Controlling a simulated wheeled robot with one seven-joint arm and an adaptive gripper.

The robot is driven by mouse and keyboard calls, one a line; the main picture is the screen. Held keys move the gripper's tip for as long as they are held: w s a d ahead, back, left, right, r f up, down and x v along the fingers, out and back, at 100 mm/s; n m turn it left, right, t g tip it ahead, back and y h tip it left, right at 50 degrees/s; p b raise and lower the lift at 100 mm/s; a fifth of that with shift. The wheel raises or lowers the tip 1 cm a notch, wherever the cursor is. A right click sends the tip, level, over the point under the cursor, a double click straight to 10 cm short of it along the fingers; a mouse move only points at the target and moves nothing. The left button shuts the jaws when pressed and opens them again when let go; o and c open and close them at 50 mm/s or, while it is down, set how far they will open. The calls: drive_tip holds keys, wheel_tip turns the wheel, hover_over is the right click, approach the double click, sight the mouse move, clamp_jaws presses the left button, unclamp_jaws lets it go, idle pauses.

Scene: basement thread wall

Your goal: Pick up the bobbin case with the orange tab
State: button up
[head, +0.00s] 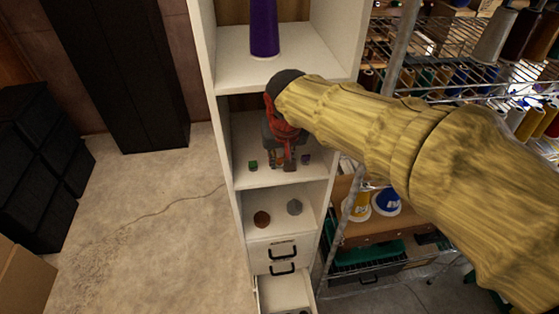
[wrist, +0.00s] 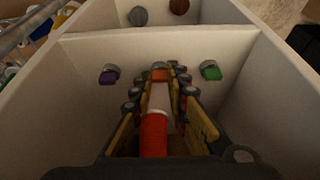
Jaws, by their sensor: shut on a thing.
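The bobbin case with the orange tab (wrist: 160,74) sits between my fingertips in the wrist view. My gripper (wrist: 161,80) is shut on it, with a finger on each side. In the head view my gripper (head: 284,162) reaches into the middle shelf compartment and largely hides the case. I cannot tell whether the case touches the shelf. A bobbin case with a purple tab (wrist: 109,75) lies to the left of my fingers in the wrist view. One with a green tab (wrist: 210,71) lies to the right. Both stand apart from my fingers.
The white shelf unit (head: 226,158) has side walls close around my gripper. A purple cone (head: 264,28) stands on the shelf above. A brown disc (head: 262,218) and a grey one (head: 294,207) lie on the shelf below. A wire rack with thread spools stands at right.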

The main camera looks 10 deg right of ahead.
drive_tip(key=shift+r, duration=0.15)
drive_tip(key=shift+r+b, duration=0.3)
drive_tip(key=shift+r, duration=0.35)
drive_tip(key=s+b, duration=0.3)
drive_tip(key=s, duration=1.5)
drive_tip(key=shift+b, duration=0.35)
